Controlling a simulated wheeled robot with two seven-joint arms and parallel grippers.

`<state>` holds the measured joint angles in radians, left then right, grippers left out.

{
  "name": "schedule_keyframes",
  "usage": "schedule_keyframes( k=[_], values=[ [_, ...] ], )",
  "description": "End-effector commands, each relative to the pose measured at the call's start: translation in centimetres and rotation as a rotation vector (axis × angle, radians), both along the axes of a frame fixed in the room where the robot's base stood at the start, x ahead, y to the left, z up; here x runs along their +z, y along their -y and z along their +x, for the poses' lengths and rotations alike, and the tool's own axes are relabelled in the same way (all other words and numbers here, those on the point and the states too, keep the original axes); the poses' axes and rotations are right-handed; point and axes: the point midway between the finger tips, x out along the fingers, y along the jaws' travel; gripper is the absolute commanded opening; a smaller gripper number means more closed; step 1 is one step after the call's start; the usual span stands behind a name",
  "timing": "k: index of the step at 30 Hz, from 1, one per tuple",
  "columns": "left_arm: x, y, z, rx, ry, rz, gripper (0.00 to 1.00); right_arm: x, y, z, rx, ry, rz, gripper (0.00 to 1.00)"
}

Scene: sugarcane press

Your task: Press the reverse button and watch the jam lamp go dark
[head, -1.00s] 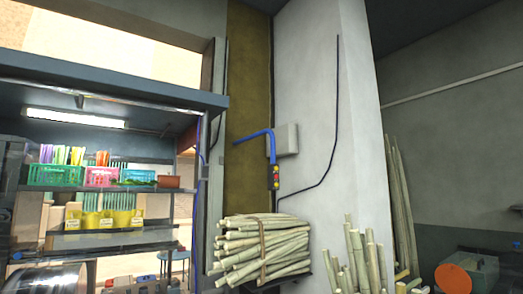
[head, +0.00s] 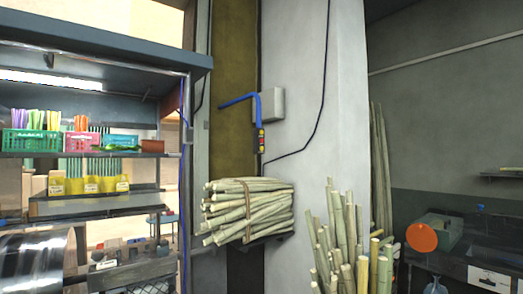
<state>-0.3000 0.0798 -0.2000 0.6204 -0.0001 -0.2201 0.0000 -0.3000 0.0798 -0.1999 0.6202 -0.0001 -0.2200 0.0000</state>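A small control pendant (head: 261,140) with red and yellow spots hangs from a blue bent arm (head: 238,99) in front of the pillar, above the bundled cane. I cannot tell which of its spots is a reverse button. No lamp can be made out as a jam lamp. A shiny metal drum (head: 32,262) shows at the lower left; I cannot tell whether it is part of the press. Neither of my grippers is in view.
A tied cane bundle (head: 248,208) rests on a wall shelf. Loose upright canes (head: 345,240) stand at its right. A shelf unit with baskets (head: 32,140) fills the left. An orange-ended cylinder (head: 422,237) sits on a bench at the right.

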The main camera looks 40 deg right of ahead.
Motion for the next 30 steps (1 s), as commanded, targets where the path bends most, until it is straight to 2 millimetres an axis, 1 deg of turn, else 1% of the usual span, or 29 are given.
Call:
schedule_keyframes(
  k=[4,5,6,8,9,30],
  values=[
    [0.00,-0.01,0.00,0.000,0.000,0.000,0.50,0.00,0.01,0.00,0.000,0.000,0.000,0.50],
    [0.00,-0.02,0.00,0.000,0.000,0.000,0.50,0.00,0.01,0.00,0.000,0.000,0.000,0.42],
    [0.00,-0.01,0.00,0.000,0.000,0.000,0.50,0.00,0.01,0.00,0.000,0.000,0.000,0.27],
    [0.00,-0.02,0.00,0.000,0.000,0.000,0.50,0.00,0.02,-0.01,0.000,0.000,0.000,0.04],
    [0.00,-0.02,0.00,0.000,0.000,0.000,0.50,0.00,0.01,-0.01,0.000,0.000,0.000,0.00],
    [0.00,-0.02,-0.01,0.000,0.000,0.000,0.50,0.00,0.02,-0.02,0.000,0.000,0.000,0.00]
  ],
)
